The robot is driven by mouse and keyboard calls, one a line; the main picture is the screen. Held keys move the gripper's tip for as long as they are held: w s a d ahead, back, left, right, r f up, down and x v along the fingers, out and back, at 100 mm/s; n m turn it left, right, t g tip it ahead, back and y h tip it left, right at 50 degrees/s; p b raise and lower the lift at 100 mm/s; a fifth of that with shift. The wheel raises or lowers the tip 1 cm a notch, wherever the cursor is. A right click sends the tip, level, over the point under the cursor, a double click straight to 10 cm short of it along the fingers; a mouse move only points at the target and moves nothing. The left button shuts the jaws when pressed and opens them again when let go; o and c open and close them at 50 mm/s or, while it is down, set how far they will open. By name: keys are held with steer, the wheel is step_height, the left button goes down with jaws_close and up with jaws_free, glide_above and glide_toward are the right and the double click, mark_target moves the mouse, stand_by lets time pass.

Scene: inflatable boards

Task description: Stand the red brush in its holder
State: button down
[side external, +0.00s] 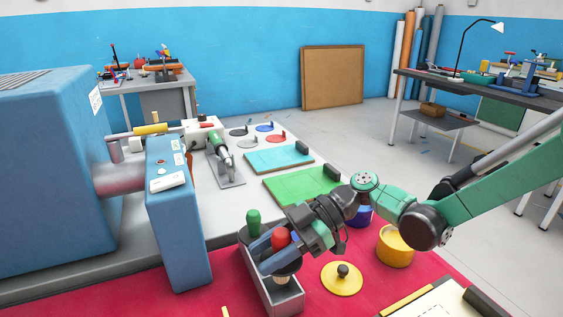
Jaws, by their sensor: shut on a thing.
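The red brush has a rounded red handle (281,238). It stands about upright between the two blue fingers of my gripper (262,256), which is shut on it. Pale bristles show below the fingers, over the near part of a grey open-topped holder (288,304). I cannot tell whether the brush touches the holder's floor or hangs just above it. A green-handled brush (254,221) stands upright at the far end of the same holder. My fingers hide the middle of the red brush and part of the holder.
A yellow lid with a dark knob (341,281) and a yellow pot (395,247) lie right of the holder on the red mat (200,303). A blue pot (359,215) is partly behind my arm. A blue machine part (178,225) stands close on the left. Green and light-blue boards lie behind.

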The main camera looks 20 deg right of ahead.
steer(key=shift+f, duration=2.5)
steer(key=shift+f, duration=0.45)
steer(key=shift+c, duration=2.4)
jaws_free()
steer(key=shift+r, duration=0.1)
